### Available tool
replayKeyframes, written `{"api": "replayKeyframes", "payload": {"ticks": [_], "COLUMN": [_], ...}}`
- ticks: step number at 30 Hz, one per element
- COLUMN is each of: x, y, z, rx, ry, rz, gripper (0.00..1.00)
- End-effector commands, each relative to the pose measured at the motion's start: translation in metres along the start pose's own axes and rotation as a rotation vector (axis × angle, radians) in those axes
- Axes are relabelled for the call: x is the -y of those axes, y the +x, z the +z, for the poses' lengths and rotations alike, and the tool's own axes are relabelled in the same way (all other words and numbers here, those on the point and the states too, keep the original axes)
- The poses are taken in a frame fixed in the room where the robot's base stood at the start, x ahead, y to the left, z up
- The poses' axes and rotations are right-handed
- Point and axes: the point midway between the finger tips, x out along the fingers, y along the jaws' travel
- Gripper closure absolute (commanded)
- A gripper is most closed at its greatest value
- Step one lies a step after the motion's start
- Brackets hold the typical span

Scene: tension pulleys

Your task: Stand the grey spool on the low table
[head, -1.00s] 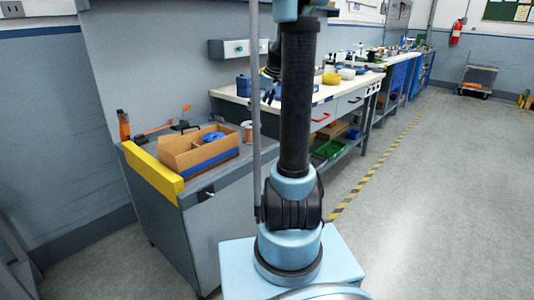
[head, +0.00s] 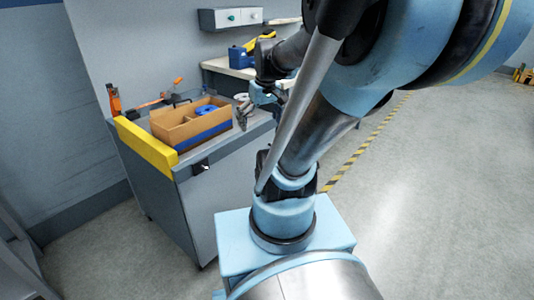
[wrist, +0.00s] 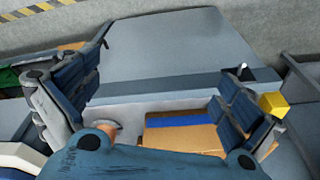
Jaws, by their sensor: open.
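My gripper (head: 252,112) is open and empty, over the right end of the grey cabinet top (head: 178,100) in the head view. In the wrist view its two dark fingers (wrist: 155,105) are spread wide with nothing between them. A spool with a pale flange and copper winding (wrist: 106,128) shows below the gripper; it is partly hidden by the gripper body. Its pale flange (head: 240,97) shows beside the gripper in the head view. I cannot pick out a grey spool with certainty. I cannot tell which surface is the low table.
An open cardboard box (head: 166,129) with a blue spool (head: 205,110) stands on the cabinet. A workbench (head: 232,68) is behind. Open floor (head: 430,200) lies to the right.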

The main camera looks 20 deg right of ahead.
Motion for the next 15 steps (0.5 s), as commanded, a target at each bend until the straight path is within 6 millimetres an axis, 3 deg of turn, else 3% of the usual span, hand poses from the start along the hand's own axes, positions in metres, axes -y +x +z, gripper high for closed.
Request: {"api": "replayKeyframes", "payload": {"ticks": [6, 10, 15], "x": [0.009, 0.011, 0.015], "y": [0.028, 0.042, 0.052], "z": [0.059, 0.082, 0.095], "rx": [0.008, 0.010, 0.009], "ry": [0.119, 0.173, 0.211], "rz": [0.043, 0.063, 0.078], "gripper": [0.00, 0.00, 0.00]}}
